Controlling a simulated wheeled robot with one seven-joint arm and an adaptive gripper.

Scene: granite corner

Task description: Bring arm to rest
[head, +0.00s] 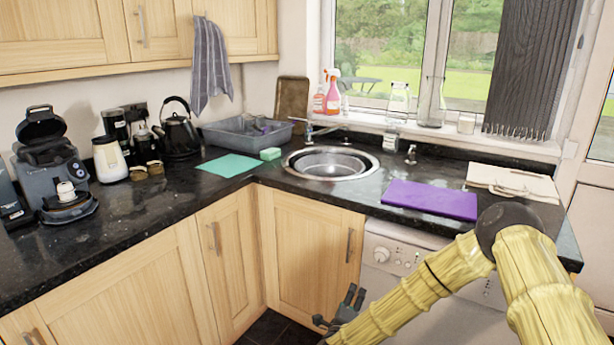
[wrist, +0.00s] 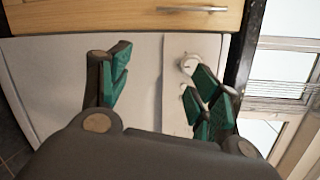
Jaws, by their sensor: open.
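My gripper (head: 345,308) hangs low in front of the cabinets, left of the white dishwasher, in the head view. My yellow arm reaches down to it from the right, with its bend near the counter's right end. In the wrist view my gripper (wrist: 163,92) shows two green-padded fingers spread wide apart. Nothing is between them but the white appliance front behind. The gripper is open and empty.
The black granite counter (head: 135,220) runs along the corner, with a round sink (head: 330,163), a purple mat (head: 430,200) and a pale board (head: 513,182). The dishwasher (head: 385,262) and wooden cabinet doors (head: 310,245) stand close behind my gripper. A cabinet handle (wrist: 200,9) shows in the wrist view.

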